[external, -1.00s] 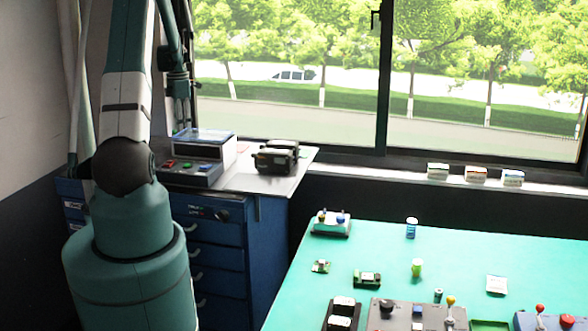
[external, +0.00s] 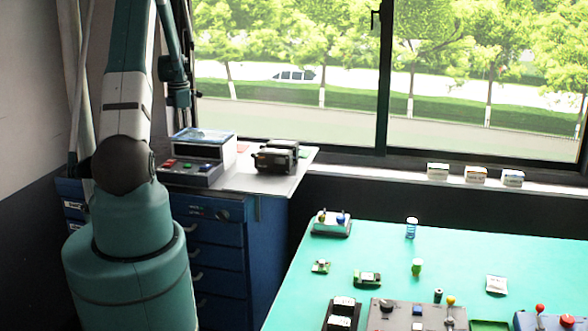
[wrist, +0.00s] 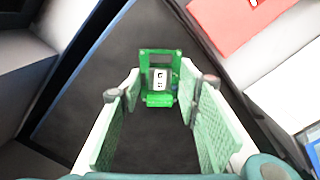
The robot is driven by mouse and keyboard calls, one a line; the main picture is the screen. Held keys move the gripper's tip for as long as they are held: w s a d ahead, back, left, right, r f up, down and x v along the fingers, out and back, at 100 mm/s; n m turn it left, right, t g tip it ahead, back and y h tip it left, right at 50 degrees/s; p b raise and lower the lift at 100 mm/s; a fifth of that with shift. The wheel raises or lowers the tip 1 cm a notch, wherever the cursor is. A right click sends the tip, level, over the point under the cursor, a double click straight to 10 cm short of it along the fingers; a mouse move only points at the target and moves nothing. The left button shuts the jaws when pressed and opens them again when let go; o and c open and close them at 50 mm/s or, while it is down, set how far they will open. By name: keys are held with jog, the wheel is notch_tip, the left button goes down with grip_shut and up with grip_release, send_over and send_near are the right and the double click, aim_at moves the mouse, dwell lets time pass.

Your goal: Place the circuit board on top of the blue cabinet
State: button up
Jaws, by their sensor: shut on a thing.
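In the wrist view, the circuit board (wrist: 159,97) is a small green board with a white marked part. It sits between the tips of my gripper (wrist: 160,85), whose pale green padded fingers are shut on it. Below it is a dark surface; I cannot tell how far away. The blue cabinet (external: 218,257) stands at left in the external view, with drawers and a light grey top (external: 236,181). My arm stands in front of part of it. My gripper and the held board cannot be made out in the external view.
On the cabinet top stand a button box (external: 190,172) and a black device (external: 275,158), with some bare top between and in front. The green table (external: 455,255) at right carries several small items, including green boards (external: 367,279). A red flat patch (wrist: 222,22) shows in the wrist view.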

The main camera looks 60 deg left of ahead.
jog(key=shift+f, duration=0.1)
jog(key=o, duration=0.5)
jog(key=shift+f, duration=0.1)
jog(key=shift+c, duration=0.2)
jog(key=o, duration=0.4)
jog(key=shift+o, duration=0.2)
jog(key=shift+r, duration=0.2)
notch_tip(320, 180, up, 12)
dwell(0.4)
